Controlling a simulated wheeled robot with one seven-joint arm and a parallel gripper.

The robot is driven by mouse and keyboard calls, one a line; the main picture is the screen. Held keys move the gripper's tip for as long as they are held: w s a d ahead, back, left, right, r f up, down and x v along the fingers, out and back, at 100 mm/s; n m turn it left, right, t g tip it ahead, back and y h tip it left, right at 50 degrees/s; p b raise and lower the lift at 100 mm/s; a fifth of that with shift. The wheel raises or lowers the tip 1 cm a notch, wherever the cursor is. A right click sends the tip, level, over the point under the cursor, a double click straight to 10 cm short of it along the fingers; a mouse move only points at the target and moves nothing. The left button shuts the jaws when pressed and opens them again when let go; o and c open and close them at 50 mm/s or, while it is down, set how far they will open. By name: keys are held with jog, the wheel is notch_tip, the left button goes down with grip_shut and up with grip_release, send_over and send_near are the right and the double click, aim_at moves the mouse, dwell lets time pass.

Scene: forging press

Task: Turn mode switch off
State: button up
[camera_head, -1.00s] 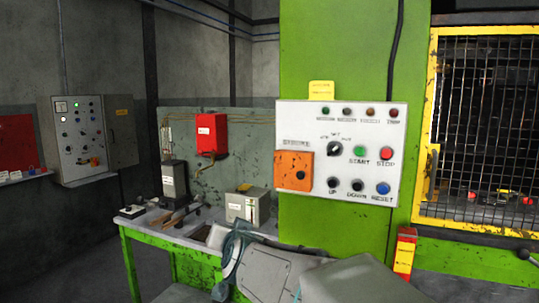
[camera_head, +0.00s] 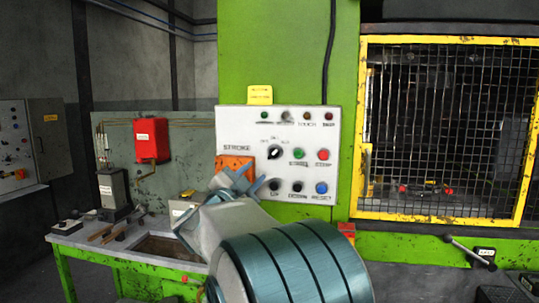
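The mode switch (camera_head: 274,152) is a black rotary knob with a white pointer mark, on the white control panel (camera_head: 327,123) of the green press column. Small labels sit around it, too small to read surely. My gripper (camera_head: 256,180) is raised in front of the panel's lower left, below and left of the knob. Its two teal fingers are spread apart with nothing seen between them. They cover part of the orange stroke plate (camera_head: 232,162). Whether they touch the panel cannot be told.
Green start (camera_head: 298,153) and red stop (camera_head: 323,155) buttons sit right of the knob. Black up (camera_head: 274,185) and down (camera_head: 297,187) buttons and a blue reset button (camera_head: 321,188) are below. A yellow-framed mesh guard (camera_head: 364,120) is at right, a green workbench (camera_head: 65,275) at left.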

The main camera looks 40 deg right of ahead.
aim_at(272, 155)
jog(key=p+x, duration=0.2)
jog(key=x, duration=0.8)
jog(key=shift+w+d+p, duration=0.15)
jog(key=shift+p, duration=0.25)
jog(key=c, duration=0.6)
